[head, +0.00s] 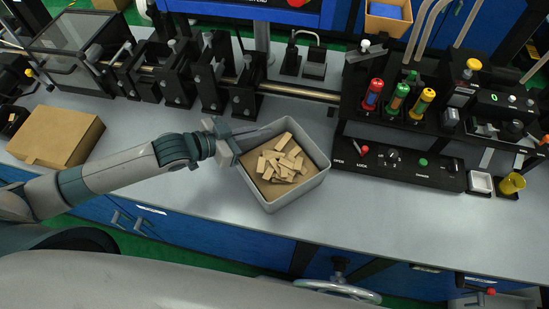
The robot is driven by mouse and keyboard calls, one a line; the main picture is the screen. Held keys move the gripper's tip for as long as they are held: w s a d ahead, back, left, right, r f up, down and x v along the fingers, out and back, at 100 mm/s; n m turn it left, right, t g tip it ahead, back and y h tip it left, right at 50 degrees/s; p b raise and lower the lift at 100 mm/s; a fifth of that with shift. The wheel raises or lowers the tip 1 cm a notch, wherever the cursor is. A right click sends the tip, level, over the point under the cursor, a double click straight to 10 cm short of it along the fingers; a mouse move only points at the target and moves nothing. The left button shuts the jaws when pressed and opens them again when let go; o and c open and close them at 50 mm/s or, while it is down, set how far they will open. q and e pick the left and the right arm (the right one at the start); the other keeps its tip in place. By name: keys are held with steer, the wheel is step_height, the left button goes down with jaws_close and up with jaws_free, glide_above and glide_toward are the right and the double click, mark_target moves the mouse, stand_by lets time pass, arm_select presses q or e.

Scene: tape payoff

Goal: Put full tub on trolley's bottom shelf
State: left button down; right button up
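The full tub (299,191) is a light grey open box on the grey bench top, near the middle of the head view. It holds a heap of small tan pieces. My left gripper (236,140) is at the tub's upper left corner, close to or touching the rim. I cannot tell whether its fingers are closed on the wall. My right gripper is not in view. No trolley or bottom shelf can be made out.
A black machine with a long rod (290,91) runs along the back of the bench. A control panel (400,165) stands right of the tub. A cardboard box (57,136) lies at the left. The bench top in front of the panel is clear. A handwheel (340,290) sticks out below the front edge.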

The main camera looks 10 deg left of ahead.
arm_select(q)
steer(key=shift+r, duration=0.1)
